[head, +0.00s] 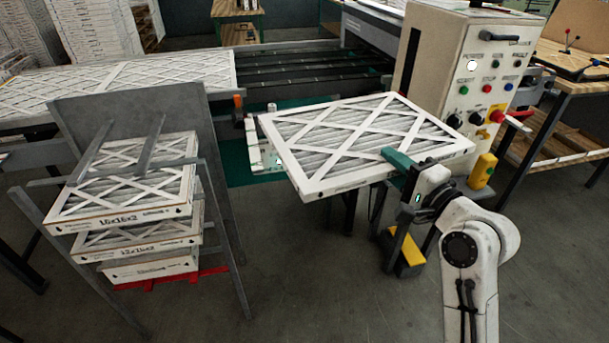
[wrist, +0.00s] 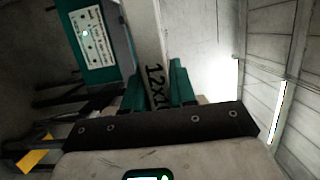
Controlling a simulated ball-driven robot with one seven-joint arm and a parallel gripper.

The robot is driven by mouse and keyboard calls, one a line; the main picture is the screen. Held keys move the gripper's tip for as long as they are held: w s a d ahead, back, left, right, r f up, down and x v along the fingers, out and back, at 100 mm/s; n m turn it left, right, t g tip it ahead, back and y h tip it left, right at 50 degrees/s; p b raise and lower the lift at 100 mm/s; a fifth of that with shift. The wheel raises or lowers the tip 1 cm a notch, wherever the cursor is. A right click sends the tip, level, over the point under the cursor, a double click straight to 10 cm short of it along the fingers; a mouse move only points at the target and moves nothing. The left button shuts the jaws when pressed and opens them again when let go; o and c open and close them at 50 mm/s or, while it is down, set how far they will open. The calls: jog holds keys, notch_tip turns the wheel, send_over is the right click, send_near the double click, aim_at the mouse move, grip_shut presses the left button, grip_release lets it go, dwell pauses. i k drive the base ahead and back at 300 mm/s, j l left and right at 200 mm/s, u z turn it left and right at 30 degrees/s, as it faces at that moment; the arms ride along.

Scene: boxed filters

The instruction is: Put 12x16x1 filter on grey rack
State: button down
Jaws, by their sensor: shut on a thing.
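My gripper (head: 393,154), with teal fingers, is shut on the right edge of a white-framed pleated filter (head: 352,138). The filter is held out nearly flat, a little tilted, in the middle of the head view. In the wrist view the filter's white edge (wrist: 150,45) sits between the teal fingers (wrist: 157,88) and shows a label starting "12x1"; the rest of it is hidden. The grey rack (head: 120,112) stands at left, apart from the held filter. It holds a stack of filters; the top one (head: 125,215) reads "16x16x2".
A control cabinet (head: 470,75) stands right of the held filter, with a yellow box (head: 482,170) near my arm. Open grey floor (head: 300,270) lies between rack and arm.

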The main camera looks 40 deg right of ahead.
aim_at(147, 157)
jog(key=i+j, duration=0.2)
jog(key=j, duration=0.15)
jog(key=i+j+z, duration=0.15)
jog(key=j, duration=0.2)
jog(key=i+j, duration=0.2)
jog(key=j, duration=0.15)
jog(key=i+j+z, duration=0.1)
jog(key=j, duration=0.25)
jog(key=i+j, duration=0.25)
jog(key=i+j+z, duration=0.15)
jog(key=j, duration=0.35)
jog(key=i+j, duration=0.15)
jog(key=j, duration=0.2)
jog(key=i+j+z, duration=0.1)
jog(key=j, duration=0.3)
